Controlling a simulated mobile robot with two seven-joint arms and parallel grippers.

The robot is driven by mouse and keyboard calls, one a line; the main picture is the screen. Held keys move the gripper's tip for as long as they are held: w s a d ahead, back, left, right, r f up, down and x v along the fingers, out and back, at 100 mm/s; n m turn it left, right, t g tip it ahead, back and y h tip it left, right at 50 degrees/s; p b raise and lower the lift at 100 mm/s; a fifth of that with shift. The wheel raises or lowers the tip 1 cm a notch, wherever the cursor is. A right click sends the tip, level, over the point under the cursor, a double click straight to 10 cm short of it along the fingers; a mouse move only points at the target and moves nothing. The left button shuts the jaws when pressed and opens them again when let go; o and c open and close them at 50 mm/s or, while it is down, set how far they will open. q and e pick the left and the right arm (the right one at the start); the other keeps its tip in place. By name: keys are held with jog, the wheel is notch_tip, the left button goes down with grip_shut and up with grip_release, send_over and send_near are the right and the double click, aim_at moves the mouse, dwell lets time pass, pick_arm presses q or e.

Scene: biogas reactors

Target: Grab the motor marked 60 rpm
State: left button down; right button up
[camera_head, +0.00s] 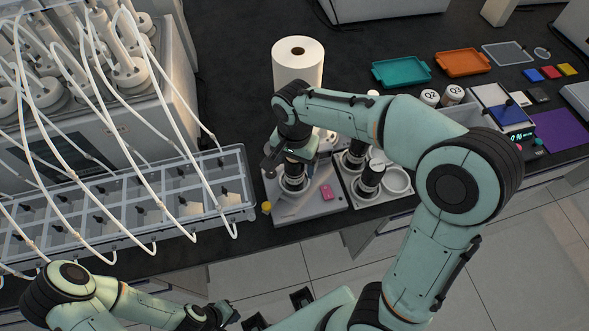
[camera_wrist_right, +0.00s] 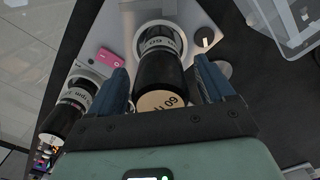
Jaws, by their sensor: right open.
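The motor marked 60 rpm (camera_wrist_right: 160,72) is a black cylinder with a white label band and a tan end cap reading 60. It stands in a round white holder on a grey plate (camera_head: 290,209). In the head view the motor (camera_head: 293,170) is partly hidden by my right gripper (camera_head: 291,160). In the right wrist view my right gripper (camera_wrist_right: 162,88) is open, its two blue fingers on either side of the motor, with narrow gaps visible. My left gripper (camera_head: 218,314) is low in the head view, far from the motors; its jaw state is unclear.
Other black motors (camera_head: 369,179) stand on a white tray to the right; one (camera_wrist_right: 66,112) shows in the wrist view. A pink device (camera_head: 326,192) lies on the grey plate. A paper roll (camera_head: 298,65) stands behind. Tubed reactors (camera_head: 120,200) fill the left.

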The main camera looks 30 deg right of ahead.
jog(key=c, duration=1.4)
grip_shut()
jog(key=shift+r, duration=0.1)
jog(key=shift+w+r, duration=0.1)
